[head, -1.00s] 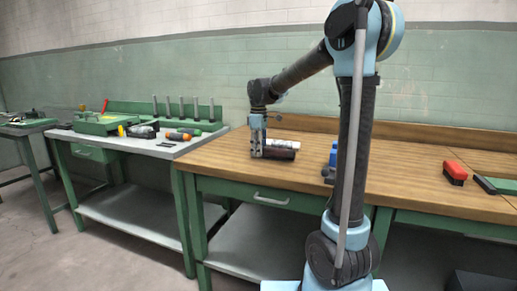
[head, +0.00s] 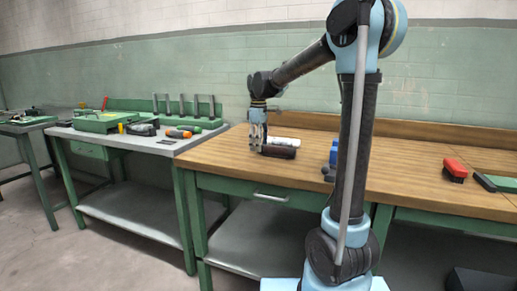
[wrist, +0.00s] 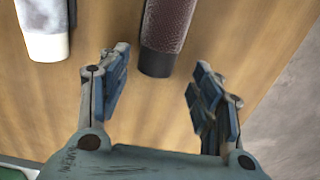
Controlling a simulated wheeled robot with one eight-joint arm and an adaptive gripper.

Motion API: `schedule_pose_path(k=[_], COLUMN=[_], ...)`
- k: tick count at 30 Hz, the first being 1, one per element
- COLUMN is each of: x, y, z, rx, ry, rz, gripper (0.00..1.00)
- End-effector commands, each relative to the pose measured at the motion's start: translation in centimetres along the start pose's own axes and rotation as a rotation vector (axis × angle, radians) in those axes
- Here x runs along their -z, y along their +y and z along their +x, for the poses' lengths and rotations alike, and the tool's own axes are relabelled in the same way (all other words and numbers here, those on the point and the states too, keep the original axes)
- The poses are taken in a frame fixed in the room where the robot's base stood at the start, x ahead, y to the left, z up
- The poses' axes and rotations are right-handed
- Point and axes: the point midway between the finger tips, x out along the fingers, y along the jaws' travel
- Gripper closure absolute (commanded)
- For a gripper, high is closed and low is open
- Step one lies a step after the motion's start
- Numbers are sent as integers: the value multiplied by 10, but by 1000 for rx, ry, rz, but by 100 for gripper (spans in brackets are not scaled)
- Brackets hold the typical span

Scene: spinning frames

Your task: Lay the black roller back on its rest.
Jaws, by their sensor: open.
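The black roller (head: 279,152) lies on the wooden bench, dark and brownish, beside a paler white roller (head: 287,142) just behind it. In the wrist view the dark roller (wrist: 167,28) has a textured surface, and its near end shows between and beyond my fingertips. The white roller (wrist: 45,25) lies left of it, apart. My gripper (head: 257,147) is open and points down by the dark roller's left end. Its spread fingers also show in the wrist view (wrist: 160,75), with nothing held between them. I cannot make out a separate rest for the roller.
A blue object (head: 333,153) stands to the right of the rollers, partly behind my arm. A red brush (head: 455,170) lies farther right. On the left, a grey-topped bench holds a rack of upright pegs (head: 184,108) and several tools. The bench between the blue object and brush is mostly clear.

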Motion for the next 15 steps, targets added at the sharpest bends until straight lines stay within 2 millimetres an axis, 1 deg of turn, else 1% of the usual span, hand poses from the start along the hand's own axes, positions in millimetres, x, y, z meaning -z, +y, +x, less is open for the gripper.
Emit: schedule_pose_path(k=[9,15], x=[0,0], y=[0,0], z=[-58,-88], rx=[1,1], ry=[0,0], rz=[0,0], gripper=[41,41])
